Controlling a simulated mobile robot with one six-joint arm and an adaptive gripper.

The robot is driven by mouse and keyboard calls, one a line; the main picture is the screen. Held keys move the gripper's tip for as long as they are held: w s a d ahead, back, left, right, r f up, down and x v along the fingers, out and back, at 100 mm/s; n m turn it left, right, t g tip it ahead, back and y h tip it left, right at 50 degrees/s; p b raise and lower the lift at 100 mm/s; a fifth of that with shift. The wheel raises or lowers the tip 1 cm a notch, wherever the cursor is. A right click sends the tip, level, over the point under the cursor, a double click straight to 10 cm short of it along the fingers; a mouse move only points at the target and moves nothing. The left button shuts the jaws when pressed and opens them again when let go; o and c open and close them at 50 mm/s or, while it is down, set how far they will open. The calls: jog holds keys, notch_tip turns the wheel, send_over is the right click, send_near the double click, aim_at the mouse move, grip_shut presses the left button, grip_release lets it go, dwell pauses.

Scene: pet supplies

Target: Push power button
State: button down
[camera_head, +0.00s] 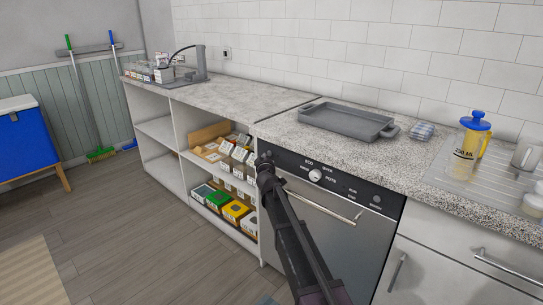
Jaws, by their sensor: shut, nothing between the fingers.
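A dishwasher (330,228) with a steel door and a black control panel (340,186) sits under the counter. The panel carries a round white dial (315,175), printed labels and a small round button (376,199) near its right end. My gripper (264,158) is shut and empty, with its tip at the left end of the panel. It covers that part of the panel, so a power button there is hidden. I cannot tell whether the tip touches the panel.
The dishwasher handle (327,208) sticks out below the panel. Open shelves with boxes (231,211) stand left. A grey tray (347,121), a yellow-and-blue bottle (470,145) and a mug (526,154) are on the counter.

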jog(key=shift+w+d, duration=0.1)
jog(key=shift+w, duration=0.05)
jog(key=shift+w+d, duration=0.15)
jog(key=shift+w, duration=0.1)
jog(key=shift+w+d, duration=0.15)
jog(key=shift+w, duration=0.05)
dwell(0.8)
jog(key=shift+s, duration=0.1)
jog(key=shift+s+a, duration=0.35)
jog(key=shift+s, duration=0.1)
jog(key=shift+s+a, duration=0.1)
dwell(0.4)
jog(key=shift+s+a, duration=0.9)
jog(key=shift+s, duration=0.25)
jog(key=shift+s+a, duration=0.9)
jog(key=shift+s, duration=0.25)
